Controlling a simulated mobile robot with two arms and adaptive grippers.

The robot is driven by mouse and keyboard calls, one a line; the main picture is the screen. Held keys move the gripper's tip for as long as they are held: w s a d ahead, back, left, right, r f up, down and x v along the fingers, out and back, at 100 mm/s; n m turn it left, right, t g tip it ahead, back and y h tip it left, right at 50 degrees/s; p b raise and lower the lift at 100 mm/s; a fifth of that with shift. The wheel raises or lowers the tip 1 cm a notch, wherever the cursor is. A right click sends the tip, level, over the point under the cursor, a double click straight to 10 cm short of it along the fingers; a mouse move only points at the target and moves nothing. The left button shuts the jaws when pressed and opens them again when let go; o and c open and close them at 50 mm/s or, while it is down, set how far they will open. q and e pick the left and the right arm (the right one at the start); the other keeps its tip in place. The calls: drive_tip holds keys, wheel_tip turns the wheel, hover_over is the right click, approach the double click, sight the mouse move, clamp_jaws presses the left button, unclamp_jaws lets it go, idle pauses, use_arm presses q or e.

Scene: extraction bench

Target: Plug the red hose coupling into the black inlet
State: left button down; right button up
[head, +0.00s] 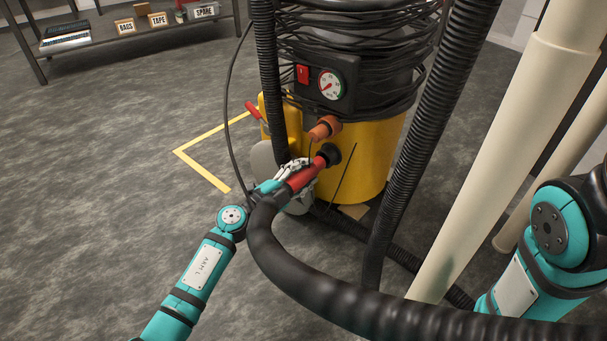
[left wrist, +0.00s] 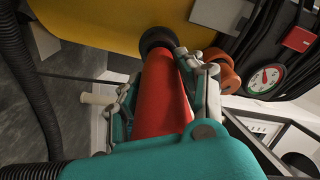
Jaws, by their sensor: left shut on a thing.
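The red hose coupling (head: 305,175) is on the end of a thick black hose. My left gripper (head: 300,172) is shut around it. The coupling's front end is at the black inlet (head: 329,153) on the yellow drum of the extractor. In the left wrist view the red coupling (left wrist: 163,92) points straight at the black inlet (left wrist: 158,40) and meets its ring with no clear gap. How deep it sits inside cannot be told. My left gripper's fingers (left wrist: 165,90) lie on both sides of the coupling. My right gripper is out of view; only part of the right arm shows.
An orange-brown cap (head: 325,128) sits just above the inlet. A thick black hose (head: 350,305) sweeps across the front. Ribbed black hoses (head: 425,150) and cream pipes (head: 530,150) stand at the right. A shelf (head: 100,42) with boxes is at the back left. The left floor is clear.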

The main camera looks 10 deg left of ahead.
sight(314, 167)
use_arm(q)
drive_tip(key=shift+x, duration=1.8)
drive_tip(key=c, duration=0.7)
unclamp_jaws()
drive_tip(key=shift+w+a, duration=0.1)
drive_tip(key=shift+f, duration=0.1)
drive_tip(key=shift+s+a, duration=0.35)
drive_tip(key=v, duration=1.1)
